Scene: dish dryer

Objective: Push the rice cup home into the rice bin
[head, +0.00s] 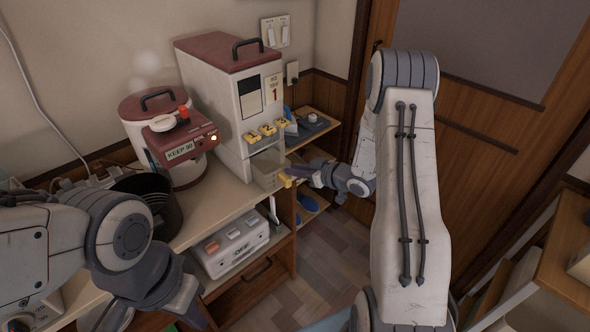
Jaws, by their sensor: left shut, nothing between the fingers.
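The rice bin (222,105) is a tall off-white box with a maroon lid, standing on the counter at the back. The rice cup (266,172) is a pale box at the foot of the bin's front, sticking out below the yellow buttons. My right gripper (294,178) is at the cup's front right, by a small yellow piece. Whether it touches or grips the cup cannot be told at this size. My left gripper (193,312) is low at the bottom of the view, shut and empty, well away from the bin, its tips partly cut off.
A dark pot (158,197) is further left. A white switch box (232,247) sits on the shelf below. The wooden door (490,150) stands right.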

